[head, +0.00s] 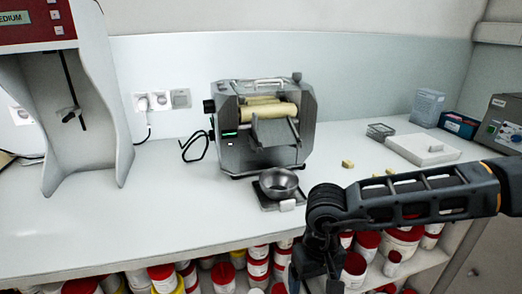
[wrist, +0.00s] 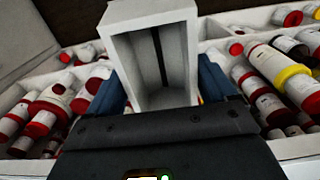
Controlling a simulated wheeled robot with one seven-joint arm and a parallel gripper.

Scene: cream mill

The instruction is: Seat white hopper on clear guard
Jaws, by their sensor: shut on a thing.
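The white hopper (wrist: 188,62) is an open, box-like piece with a hollow inside, seen close up in the wrist view. My gripper (wrist: 163,88) is shut on it, with one dark blue finger against each side. In the head view my arm reaches in from the right and my wrist hangs down past the counter's front edge. The fingertips and the hopper are out of that view. The roller mill (head: 262,128) stands on the counter with cream rollers. The clear guard (head: 258,86) appears to be the transparent piece on top of the mill; its details are too small to tell.
A steel bowl (head: 278,182) sits on a small scale in front of the mill. A red-and-grey machine (head: 90,100) stands at left. Red-lidded jars (head: 257,262) fill shelves below.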

